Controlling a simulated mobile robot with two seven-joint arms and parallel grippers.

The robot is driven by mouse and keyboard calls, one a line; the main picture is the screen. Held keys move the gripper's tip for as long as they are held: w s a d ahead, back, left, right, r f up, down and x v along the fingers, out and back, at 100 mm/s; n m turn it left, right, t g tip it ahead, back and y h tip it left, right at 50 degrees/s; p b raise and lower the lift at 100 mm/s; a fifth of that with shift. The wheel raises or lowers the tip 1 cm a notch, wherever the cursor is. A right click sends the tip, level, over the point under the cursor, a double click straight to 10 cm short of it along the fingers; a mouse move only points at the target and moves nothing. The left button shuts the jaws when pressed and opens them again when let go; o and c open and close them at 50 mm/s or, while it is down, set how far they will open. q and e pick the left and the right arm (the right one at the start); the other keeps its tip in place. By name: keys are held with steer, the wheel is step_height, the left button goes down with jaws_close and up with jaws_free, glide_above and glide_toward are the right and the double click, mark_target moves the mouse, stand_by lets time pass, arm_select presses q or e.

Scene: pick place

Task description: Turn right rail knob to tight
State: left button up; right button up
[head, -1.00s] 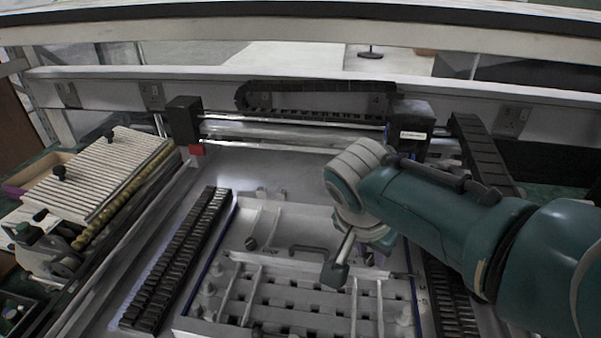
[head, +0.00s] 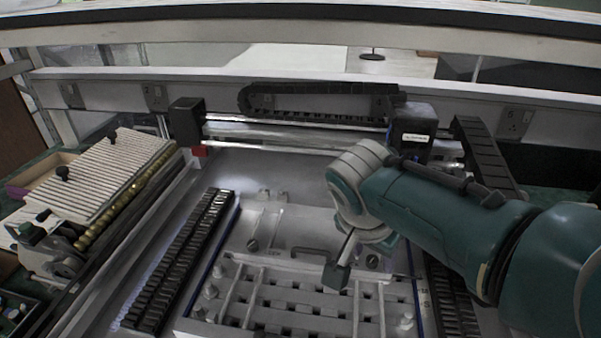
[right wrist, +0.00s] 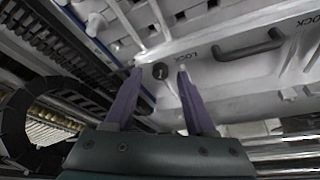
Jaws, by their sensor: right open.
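The right rail knob (right wrist: 160,71) is a small dark round knob with a light mark, on the pale plate beside a LOCK label in the right wrist view. It also shows in the head view as a small dark disc (head: 372,261) just beside my right wrist. My right gripper (right wrist: 161,76) is open. Its two purple fingers reach toward the plate, with the knob between their tips in the picture. I cannot tell how far the tips are from the knob. In the head view my right arm mostly hides the fingers. My left gripper is not in view.
A dark handle (right wrist: 250,47) lies beside the knob; it also shows in the head view (head: 310,253). Another knob (head: 252,244) sits left of it. A black toothed strip (head: 180,262) flanks the plate. A gantry rail (head: 290,134) crosses behind. A ribbed block (head: 105,175) stands left.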

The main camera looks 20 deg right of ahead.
steer(key=p+v, duration=0.3)
steer(key=v, duration=0.6)
steer(key=shift+r, duration=0.4)
steer(key=shift+a, duration=0.1)
